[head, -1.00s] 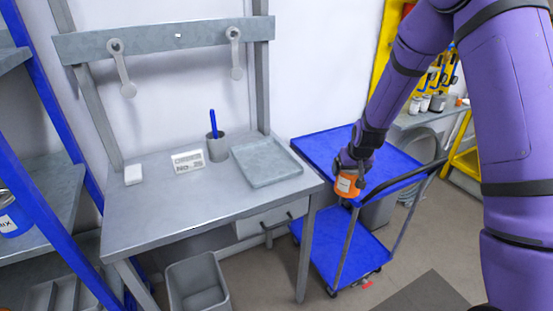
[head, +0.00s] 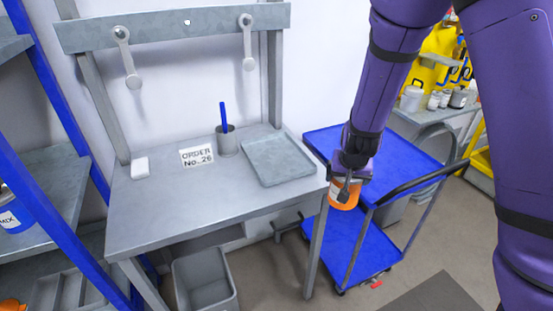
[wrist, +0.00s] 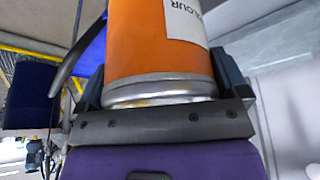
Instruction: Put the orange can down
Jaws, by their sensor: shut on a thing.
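The orange can (head: 345,194) has a white label and a silver rim. It also fills the middle of the wrist view (wrist: 160,45), where part of the label lettering shows. My gripper (head: 348,180) is shut on the can, with a finger on each side of it. In the head view the can appears in front of the near left edge of the blue cart's top shelf (head: 400,160), beside the right end of the grey workbench (head: 200,205). I cannot tell its exact height above the cart.
A grey tray (head: 278,162), a pen cup (head: 227,142), an order card (head: 196,156) and a small white block (head: 140,167) stand on the workbench. Its front is clear. A grey bin (head: 205,282) is below. Shelving with blue posts (head: 60,110) stands at left.

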